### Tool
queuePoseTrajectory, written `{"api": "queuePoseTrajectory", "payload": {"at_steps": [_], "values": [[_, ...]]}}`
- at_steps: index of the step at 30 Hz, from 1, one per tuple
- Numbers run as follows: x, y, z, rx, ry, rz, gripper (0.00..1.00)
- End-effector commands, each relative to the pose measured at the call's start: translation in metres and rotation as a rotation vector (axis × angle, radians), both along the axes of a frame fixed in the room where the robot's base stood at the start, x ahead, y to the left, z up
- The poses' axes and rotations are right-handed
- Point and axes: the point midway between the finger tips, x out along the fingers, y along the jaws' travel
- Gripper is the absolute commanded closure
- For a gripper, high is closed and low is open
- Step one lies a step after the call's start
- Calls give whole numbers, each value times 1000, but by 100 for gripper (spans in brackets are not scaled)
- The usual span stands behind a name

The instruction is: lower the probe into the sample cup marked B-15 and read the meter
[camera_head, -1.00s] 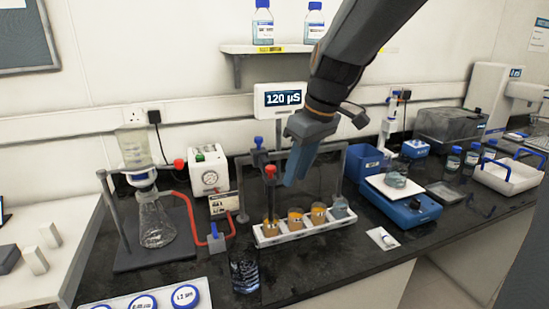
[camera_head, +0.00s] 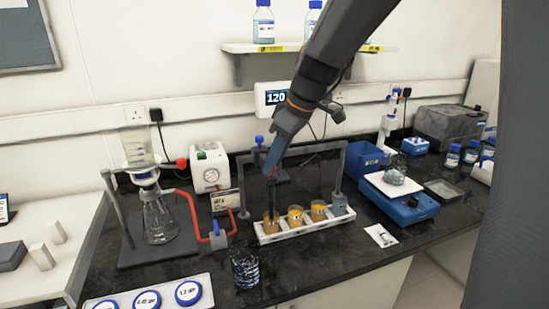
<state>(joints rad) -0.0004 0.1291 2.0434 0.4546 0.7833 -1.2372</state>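The probe (camera_head: 271,193) is a dark upright rod with a red top, standing in the leftmost cup (camera_head: 271,221) of a white rack (camera_head: 300,230). Two more amber cups (camera_head: 295,215) (camera_head: 318,210) and a grey-blue one (camera_head: 339,205) fill the rack to the right. Their labels are too small to read, so I cannot tell which is B-15. My gripper (camera_head: 271,168) is at the probe's red top, which it mostly hides; whether its fingers are closed on it is unclear. The meter (camera_head: 272,98) on the wall shows 120, its right part hidden by my arm.
A grey frame (camera_head: 300,150) spans the rack. A filter flask (camera_head: 158,220) and gauge box (camera_head: 209,168) are at left; a blue scale (camera_head: 402,202) is at right.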

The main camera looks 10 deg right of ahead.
Motion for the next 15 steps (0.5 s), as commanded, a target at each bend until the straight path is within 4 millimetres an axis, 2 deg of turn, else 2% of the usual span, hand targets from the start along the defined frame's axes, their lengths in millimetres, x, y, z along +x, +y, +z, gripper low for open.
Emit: {"api": "queuePoseTrajectory", "payload": {"at_steps": [8, 13, 15], "values": [[0, 1, -2, 0, 0, 0, 71], [0, 1, -2, 0, 0, 0, 100], [0, 1, -2, 0, 0, 0, 100]]}}
